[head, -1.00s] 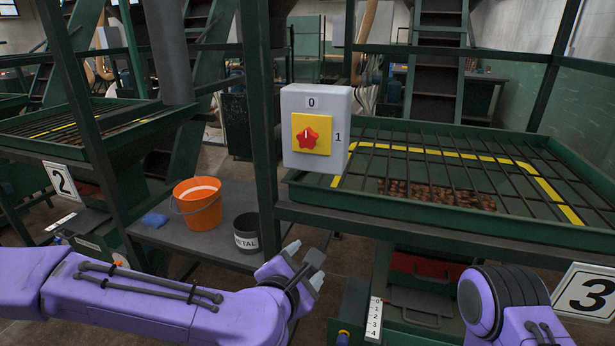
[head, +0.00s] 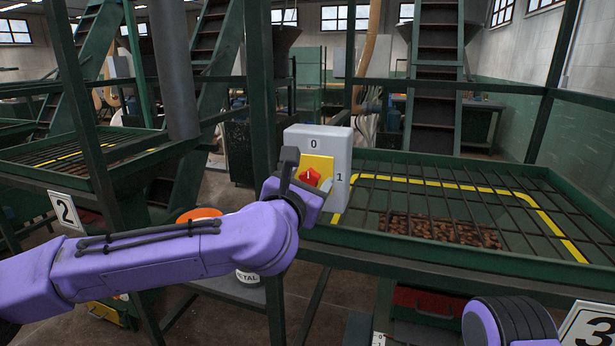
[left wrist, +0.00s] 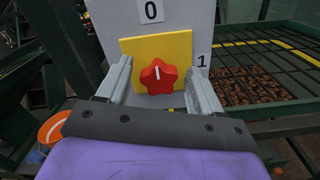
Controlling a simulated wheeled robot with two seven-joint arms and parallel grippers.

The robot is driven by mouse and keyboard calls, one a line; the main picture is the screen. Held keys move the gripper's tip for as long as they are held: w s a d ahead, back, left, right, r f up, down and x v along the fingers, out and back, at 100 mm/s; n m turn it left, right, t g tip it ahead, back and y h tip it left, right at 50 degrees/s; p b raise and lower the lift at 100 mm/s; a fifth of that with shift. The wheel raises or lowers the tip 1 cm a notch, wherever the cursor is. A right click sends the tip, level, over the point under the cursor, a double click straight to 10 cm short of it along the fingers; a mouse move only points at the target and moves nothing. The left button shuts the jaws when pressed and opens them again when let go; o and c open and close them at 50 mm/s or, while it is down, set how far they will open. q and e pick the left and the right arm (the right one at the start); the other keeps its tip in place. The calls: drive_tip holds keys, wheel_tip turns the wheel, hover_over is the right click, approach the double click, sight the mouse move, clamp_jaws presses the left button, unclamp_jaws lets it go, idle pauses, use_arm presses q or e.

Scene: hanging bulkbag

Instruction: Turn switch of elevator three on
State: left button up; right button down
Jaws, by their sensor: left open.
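The grey switch box (head: 338,150) hangs on the green post, with a yellow plate (head: 318,164) and a red star-shaped knob (head: 310,177). In the left wrist view the red knob (left wrist: 158,76) has its white mark pointing up, toward the 0 label (left wrist: 151,11); the 1 label (left wrist: 202,60) is at the right. My left gripper (head: 306,182) is at the front of the box. In the left wrist view its open fingers (left wrist: 160,85) stand either side of the knob, with gaps between. Of my right arm only a purple link shows; its gripper is out of view.
Elevator three's green tray with a bar grid (head: 440,205) is right of the box, by the number 3 sign (head: 590,328). The number 2 sign (head: 65,211) is at the left. An orange bucket (head: 198,214) and a metal can (head: 247,276) are partly behind my left arm.

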use_arm(q)
drive_tip(key=c, duration=1.1)
drive_tip(key=shift+o, duration=0.2)
drive_tip(key=shift+m, duration=0.3)
drive_tip(key=m+p, duration=0.1)
drive_tip(key=m, duration=0.2)
drive_tip(key=shift+m, duration=0.3)
drive_tip(key=m+p, duration=0.1)
drive_tip(key=m, duration=0.3)
drive_tip(key=shift+m+p, duration=0.3)
drive_tip(key=shift+m, duration=0.1)
drive_tip(key=m+p, duration=0.1)
drive_tip(key=m, duration=0.3)
drive_tip(key=shift+d+p, duration=0.1)
drive_tip(key=shift+p, duration=0.25)
drive_tip(key=shift+f+m+p, duration=0.2)
drive_tip(key=shift+m+p, duration=0.5)
drive_tip(key=shift+m, duration=1.7)
